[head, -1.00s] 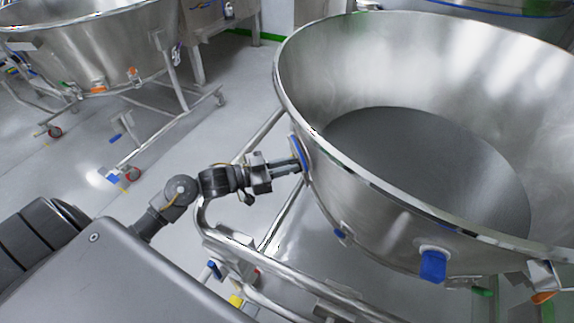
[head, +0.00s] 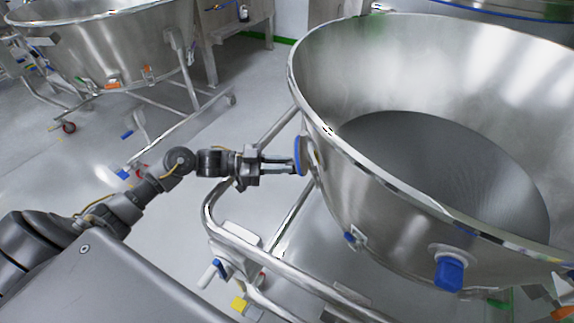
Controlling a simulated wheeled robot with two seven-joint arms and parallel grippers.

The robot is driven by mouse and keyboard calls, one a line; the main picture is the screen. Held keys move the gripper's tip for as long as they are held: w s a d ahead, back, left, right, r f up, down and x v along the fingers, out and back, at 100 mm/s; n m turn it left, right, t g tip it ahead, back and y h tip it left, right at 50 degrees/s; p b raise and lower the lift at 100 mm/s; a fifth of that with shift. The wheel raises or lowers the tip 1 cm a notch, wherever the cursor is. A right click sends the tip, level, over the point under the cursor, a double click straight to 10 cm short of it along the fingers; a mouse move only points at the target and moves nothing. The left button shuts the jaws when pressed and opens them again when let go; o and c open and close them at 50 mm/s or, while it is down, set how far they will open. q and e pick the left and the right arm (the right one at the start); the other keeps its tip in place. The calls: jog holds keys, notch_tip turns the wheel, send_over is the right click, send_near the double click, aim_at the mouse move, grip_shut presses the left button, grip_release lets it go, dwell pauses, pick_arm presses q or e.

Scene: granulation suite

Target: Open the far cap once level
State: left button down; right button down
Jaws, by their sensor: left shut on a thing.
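A large steel bowl (head: 385,215) on a tubular frame fills the right side of the head view, with dark grey material (head: 440,165) inside it. A blue cap (head: 298,155) sits on the bowl's left outer wall, seen nearly edge-on. My left gripper (head: 294,166) reaches in from the left and its fingers are shut on this blue cap. The fingertips are partly hidden at the cap. Another blue cap (head: 449,273) sticks out of the bowl's near wall, apart from the gripper. My right gripper is not in view.
The bowl's tubular frame (head: 255,262) runs below my left arm, with a blue-and-white caster part (head: 216,269) and a yellow piece (head: 239,304). Another steel bowl (head: 110,50) on a wheeled frame stands at the back left.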

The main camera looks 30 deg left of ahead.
pick_arm(q)
jog(key=shift+w+a, duration=0.15)
jog(key=shift+a, duration=0.15)
jog(key=c, duration=1.4)
grip_release()
jog(key=shift+o, duration=0.2)
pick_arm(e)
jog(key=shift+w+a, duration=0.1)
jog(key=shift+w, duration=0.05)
pick_arm(q)
jog(key=shift+d, duration=0.1)
jog(key=shift+r, duration=0.1)
